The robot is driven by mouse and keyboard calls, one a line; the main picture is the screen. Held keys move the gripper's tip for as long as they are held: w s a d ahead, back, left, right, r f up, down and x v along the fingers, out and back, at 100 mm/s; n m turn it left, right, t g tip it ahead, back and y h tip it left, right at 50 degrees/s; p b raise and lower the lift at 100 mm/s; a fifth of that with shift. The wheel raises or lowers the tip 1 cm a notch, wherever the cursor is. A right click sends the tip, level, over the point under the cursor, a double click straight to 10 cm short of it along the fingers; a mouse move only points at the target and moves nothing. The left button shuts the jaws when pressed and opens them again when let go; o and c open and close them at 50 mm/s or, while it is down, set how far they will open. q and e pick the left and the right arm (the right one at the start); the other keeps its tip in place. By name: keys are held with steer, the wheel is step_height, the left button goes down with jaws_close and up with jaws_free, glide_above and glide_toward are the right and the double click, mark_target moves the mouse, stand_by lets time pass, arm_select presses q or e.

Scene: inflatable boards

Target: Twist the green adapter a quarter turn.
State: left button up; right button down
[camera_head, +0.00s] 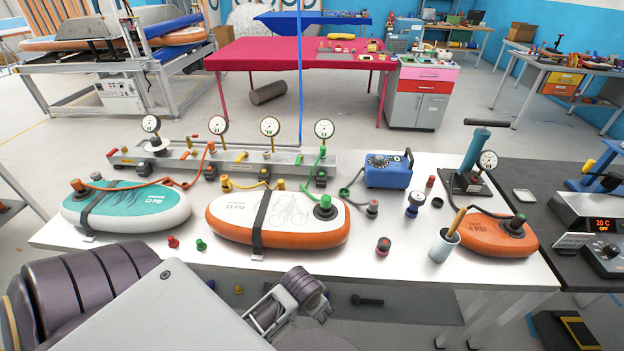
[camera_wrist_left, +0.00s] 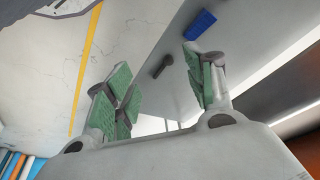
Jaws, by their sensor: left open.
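A green adapter (camera_head: 325,201) sits on the dark valve at the right end of the white-and-orange board (camera_head: 222,228), with a green hose (camera_head: 315,170) rising from it towards the rail. A small loose green piece (camera_head: 201,244) lies on the table in front of the boards. My left gripper (camera_head: 282,308) is low, before the table's front edge and well apart from the adapter. In the left wrist view, its two green-padded fingers (camera_wrist_left: 160,92) stand wide apart with nothing between them. The adapter is not seen there. My right gripper is not in view.
The white table (camera_head: 330,262) also holds a teal board (camera_head: 122,212), a small orange board (camera_head: 480,236), a cup (camera_head: 443,246), a blue box (camera_head: 387,172) and a rail with several gauges (camera_head: 324,129). A dark bolt-like piece (camera_head: 367,300) lies on the lower shelf.

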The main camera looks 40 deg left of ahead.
mark_target(325, 198)
arm_select(q)
steer(key=w+b+v, duration=0.1)
steer(key=b+v, duration=0.1)
steer(key=v, duration=0.6)
steer(key=w+d+r+m+t+h, duration=0.1)
steer(key=w+d+r+m+h, duration=0.15)
steer(key=w+r, duration=0.4)
steer(key=shift+m+y, duration=0.25)
steer(key=shift+m, duration=0.7)
steer(key=w+a+r, duration=0.2)
steer(key=w+a, duration=0.1)
steer(key=w+a+r, duration=0.2)
steer(key=w+r, duration=0.1)
steer(key=w+a+r, duration=0.3)
steer(key=w, duration=0.1)
steer(key=shift+a+r, duration=0.25)
steer(key=shift+a, duration=0.1)
steer(key=w+a+r+n, duration=0.1)
steer(key=a+r+n, duration=0.1)
steer(key=a+r, duration=0.5)
step_height(325, 198, up, 3)
steer(key=shift+w+a+f, duration=0.15)
steer(key=shift+a+f, duration=0.05)
steer(key=shift+a, duration=0.2)
steer(key=shift+f, duration=0.15)
steer(key=shift+a+x, duration=0.1)
steer(key=shift+x, duration=3.3)
steer(key=shift+a+x, duration=0.15)
steer(key=shift+x, duration=3.25)
steer(key=shift+c, duration=0.3)
